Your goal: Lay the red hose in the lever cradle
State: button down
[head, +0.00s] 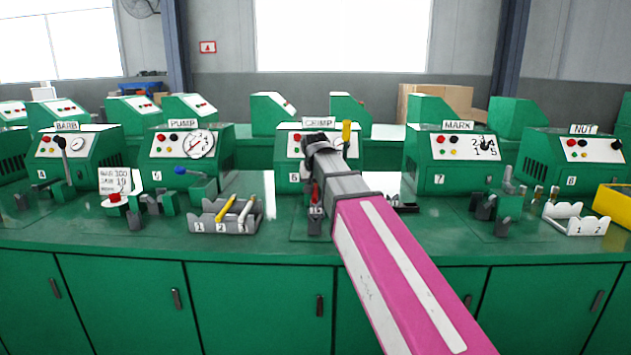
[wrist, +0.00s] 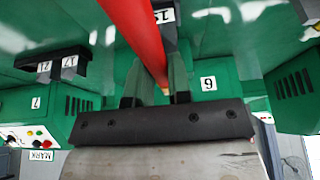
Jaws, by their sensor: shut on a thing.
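My gripper (head: 314,180) is over the CRIMP station, number 6, and points down at its front. In the wrist view its two fingers (wrist: 155,88) are shut on the red hose (wrist: 143,35), which runs between them and out past the top edge. Only a short red piece of the hose (head: 316,193) shows in the head view, just above a dark numbered block (head: 315,213). The CRIMP machine (head: 285,150) has a yellow-handled lever (head: 346,132) beside my wrist. I cannot make out the lever cradle for certain; my arm covers much of this station.
A grey rack (head: 205,226) to the left holds a yellow hose (head: 227,208) and a pale one. Blocks marked 17 and 21 (wrist: 70,66) lie beside the station. A white rack (head: 575,224) and yellow bin (head: 613,205) stand at right. The front bench strip is clear.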

jog(key=shift+f, duration=3.25)
jog(key=c, duration=1)
grip_release()
jog(key=shift+s, duration=0.1)
jog(key=v, duration=1)
jog(key=shift+s+r, duration=0.1)
jog(key=shift+r, duration=0.3)
jog(key=shift+s, duration=0.1)
